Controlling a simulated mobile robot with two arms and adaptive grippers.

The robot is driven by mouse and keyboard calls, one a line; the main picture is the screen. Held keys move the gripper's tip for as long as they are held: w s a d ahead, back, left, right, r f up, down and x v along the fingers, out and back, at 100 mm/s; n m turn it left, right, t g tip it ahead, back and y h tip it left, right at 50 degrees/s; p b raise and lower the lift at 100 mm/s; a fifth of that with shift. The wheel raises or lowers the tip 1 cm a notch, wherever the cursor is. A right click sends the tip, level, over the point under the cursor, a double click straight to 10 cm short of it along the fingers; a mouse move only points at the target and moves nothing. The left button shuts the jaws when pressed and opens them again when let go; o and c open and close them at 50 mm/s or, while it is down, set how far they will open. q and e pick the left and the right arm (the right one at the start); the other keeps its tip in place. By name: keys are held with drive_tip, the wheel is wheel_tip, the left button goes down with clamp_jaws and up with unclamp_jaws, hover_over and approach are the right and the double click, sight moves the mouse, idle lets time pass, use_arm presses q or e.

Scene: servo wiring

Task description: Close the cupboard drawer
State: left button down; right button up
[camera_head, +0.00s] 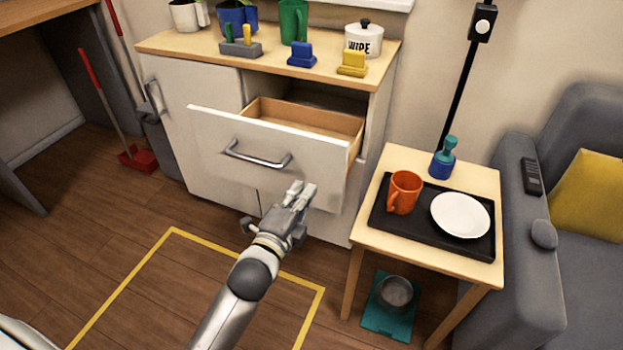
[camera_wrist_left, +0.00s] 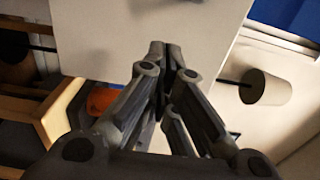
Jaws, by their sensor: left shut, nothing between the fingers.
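The cupboard drawer (camera_head: 225,148) is pulled out from the white cupboard (camera_head: 170,90), with its wooden inside showing empty where visible. Its white front has a curved metal handle (camera_head: 258,158). My left gripper (camera_head: 300,190) is shut and empty, in front of the drawer front, below and right of the handle. In the left wrist view, the shut fingers (camera_wrist_left: 165,55) point at a pale flat panel (camera_wrist_left: 120,30), which appears to be the drawer front. I cannot tell whether the fingertips touch it. My right gripper is not in view.
A small wooden table (camera_head: 400,165) stands right of the cupboard, bearing a black tray (camera_head: 415,225), an orange mug (camera_head: 404,190) and a white plate (camera_head: 460,214). A metal bowl (camera_head: 395,292) sits under it. Yellow tape (camera_head: 120,285) marks clear floor in front. A grey sofa (camera_head: 560,260) is at the right.

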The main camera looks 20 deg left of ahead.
sight(316, 171)
use_arm(q)
drive_tip(key=shift+w+d+b, duration=0.15)
drive_tip(key=shift+w+b, duration=0.05)
drive_tip(key=shift+w, duration=1.15)
drive_tip(key=shift+w+d+b, duration=0.1)
drive_tip(key=shift+w+b, duration=0.1)
drive_tip(key=shift+w, duration=1.1)
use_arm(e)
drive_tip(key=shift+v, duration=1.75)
